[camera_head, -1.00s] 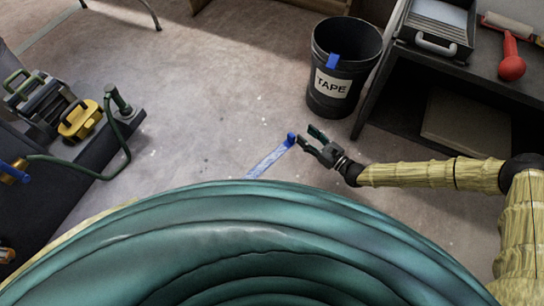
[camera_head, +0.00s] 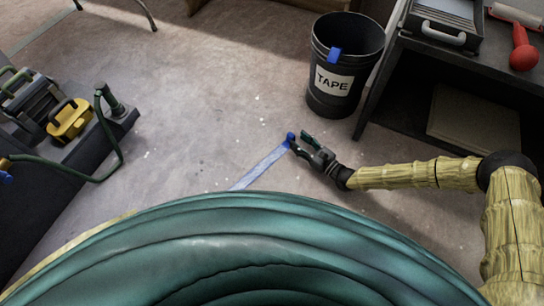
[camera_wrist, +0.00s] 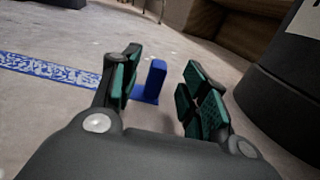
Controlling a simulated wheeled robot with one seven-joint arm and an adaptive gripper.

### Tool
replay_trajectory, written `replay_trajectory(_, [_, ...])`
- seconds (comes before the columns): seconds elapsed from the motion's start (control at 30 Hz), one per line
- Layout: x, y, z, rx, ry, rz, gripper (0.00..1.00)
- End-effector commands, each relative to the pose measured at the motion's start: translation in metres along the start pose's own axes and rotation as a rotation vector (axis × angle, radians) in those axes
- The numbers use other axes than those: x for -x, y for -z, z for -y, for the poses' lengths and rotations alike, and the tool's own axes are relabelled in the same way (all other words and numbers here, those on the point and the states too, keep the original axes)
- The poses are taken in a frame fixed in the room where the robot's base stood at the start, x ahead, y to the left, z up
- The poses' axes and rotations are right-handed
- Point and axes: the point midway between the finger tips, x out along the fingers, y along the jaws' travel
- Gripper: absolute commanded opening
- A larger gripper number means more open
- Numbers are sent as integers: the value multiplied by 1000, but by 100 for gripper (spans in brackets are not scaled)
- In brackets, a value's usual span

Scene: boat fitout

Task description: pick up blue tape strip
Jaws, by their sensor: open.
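The blue tape strip (camera_head: 262,165) lies on the floor in the head view, with a small raised blue end (camera_head: 290,138) at its far right. My gripper (camera_head: 298,143) is open close beside that raised end. In the wrist view the raised end (camera_wrist: 155,80) stands upright ahead of my gripper (camera_wrist: 165,90), between the two green-padded fingers in the picture and nearer the left one. The flat patterned part of the strip (camera_wrist: 45,69) runs left behind the left finger. Whether the fingers touch the tape I cannot tell. The strip's near end is hidden by my body.
A black bin (camera_head: 340,100) labelled TAPE, with a bit of blue on its rim, stands just beyond my gripper; its dark side (camera_wrist: 285,95) fills the wrist view's right. A dark shelf unit (camera_head: 400,110) is at right. A dark bench with tools (camera_head: 60,165) is at left. The floor between is clear.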

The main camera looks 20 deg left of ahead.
Motion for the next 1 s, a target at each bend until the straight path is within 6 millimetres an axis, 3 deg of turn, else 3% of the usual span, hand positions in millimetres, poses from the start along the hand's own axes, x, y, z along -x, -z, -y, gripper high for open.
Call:
replay_trajectory(0.3, [-39,2,0,0,-1,2,45])
replay_trajectory(0.57, [-44,-1,0,1,-1,1,45])
replay_trajectory(0.67, [-44,-1,0,1,-1,1,32])
replay_trajectory(0.83, [-44,-1,0,0,-1,1,1])
replay_trajectory(1.0, [-44,-1,0,0,-1,1,0])
